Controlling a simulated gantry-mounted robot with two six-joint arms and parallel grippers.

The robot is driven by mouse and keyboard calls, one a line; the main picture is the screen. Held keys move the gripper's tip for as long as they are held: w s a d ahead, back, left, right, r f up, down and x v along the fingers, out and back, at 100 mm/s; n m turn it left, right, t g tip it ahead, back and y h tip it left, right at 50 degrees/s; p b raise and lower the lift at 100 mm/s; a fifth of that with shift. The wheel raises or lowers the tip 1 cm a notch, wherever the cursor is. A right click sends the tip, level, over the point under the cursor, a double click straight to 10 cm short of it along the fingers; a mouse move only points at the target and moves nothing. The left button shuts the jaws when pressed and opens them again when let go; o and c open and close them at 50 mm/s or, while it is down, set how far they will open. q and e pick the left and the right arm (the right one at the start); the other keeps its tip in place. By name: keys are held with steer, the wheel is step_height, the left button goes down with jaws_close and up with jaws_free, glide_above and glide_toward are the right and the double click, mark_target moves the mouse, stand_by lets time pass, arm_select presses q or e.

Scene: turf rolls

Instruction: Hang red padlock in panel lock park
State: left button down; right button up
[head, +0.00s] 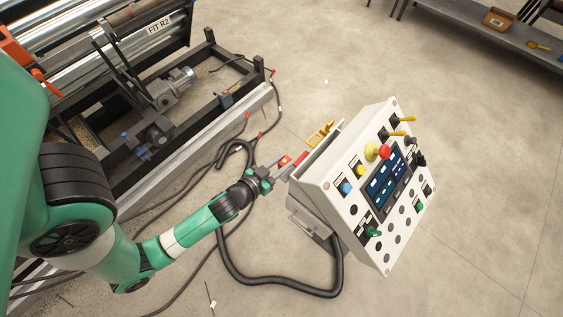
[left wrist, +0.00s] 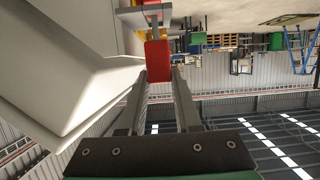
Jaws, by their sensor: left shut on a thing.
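The red padlock (head: 285,161) is at the tips of my left gripper (head: 277,169), just left of the control panel (head: 345,170). In the left wrist view, the red padlock (left wrist: 158,62) sits between the two finger ends, and my left gripper (left wrist: 160,78) is shut on it. A grey metal bracket (left wrist: 132,18) shows at the padlock's upper end; whether they touch is unclear. Another red piece (head: 299,164) lies between the padlock and the panel's side. A yellow piece (head: 320,134) sticks out from the panel's upper left side. My right gripper is not in view.
The panel face carries a red mushroom button (head: 384,152), a screen and several knobs. A black hose (head: 270,289) curves on the floor below it. A machine frame with a motor (head: 172,88) stands at the left. A shelf (head: 490,38) is at the upper right.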

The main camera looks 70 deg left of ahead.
arm_select(q)
steer(key=shift+f+b, duration=1)
steer(key=shift+f, duration=0.15)
steer(key=c, duration=0.5)
jaws_free()
steer(key=shift+a, duration=0.1)
steer(key=b+v, duration=0.3)
steer(key=v, duration=0.8)
steer(key=shift+s+r, duration=0.15)
steer(key=shift+s, duration=0.2)
